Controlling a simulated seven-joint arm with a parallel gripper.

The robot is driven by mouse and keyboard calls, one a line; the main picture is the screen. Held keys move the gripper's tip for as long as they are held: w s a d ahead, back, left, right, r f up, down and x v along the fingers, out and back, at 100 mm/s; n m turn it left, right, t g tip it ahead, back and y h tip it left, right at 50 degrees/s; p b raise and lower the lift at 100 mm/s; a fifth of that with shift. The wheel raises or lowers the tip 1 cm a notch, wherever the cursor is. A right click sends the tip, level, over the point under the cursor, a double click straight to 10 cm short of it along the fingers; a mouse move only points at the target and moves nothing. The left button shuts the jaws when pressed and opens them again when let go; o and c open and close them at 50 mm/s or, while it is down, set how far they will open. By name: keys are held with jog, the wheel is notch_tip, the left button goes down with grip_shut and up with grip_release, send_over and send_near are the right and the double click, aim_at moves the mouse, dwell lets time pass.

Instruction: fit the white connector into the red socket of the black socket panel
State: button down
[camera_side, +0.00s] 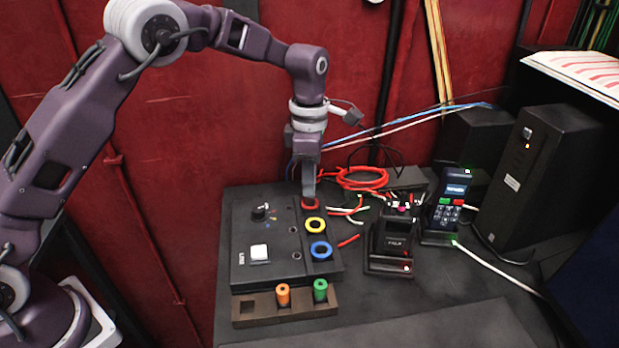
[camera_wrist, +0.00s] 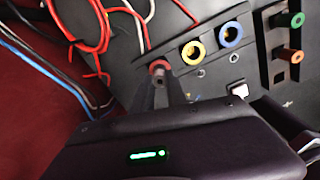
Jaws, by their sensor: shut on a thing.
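The black socket panel (camera_side: 275,228) lies on the dark bench with a column of ring sockets at its right side. The red socket (camera_side: 310,204) is at the top of the column, and its red rim also shows in the wrist view (camera_wrist: 159,65). My gripper (camera_side: 309,194) points down right at the red socket. In the wrist view, my gripper's fingertips (camera_wrist: 165,80) overlap the near edge of the red ring. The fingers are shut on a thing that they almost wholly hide. The white connector does not show clearly; I cannot tell how deep it sits.
Yellow (camera_side: 315,225) and blue (camera_side: 320,250) sockets sit below the red one. A brown rack (camera_side: 262,318) holds an orange connector (camera_side: 283,294) and a green connector (camera_side: 320,290); its left slot is empty. Red cables (camera_side: 362,178) and a black device (camera_side: 391,238) lie to the right.

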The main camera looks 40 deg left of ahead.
jog(key=shift+f, duration=0.45)
jog(key=c, duration=1.3)
grip_release()
jog(key=shift+o, duration=1)
jog(key=shift+r, duration=0.1)
jog(key=shift+r, duration=3.45)
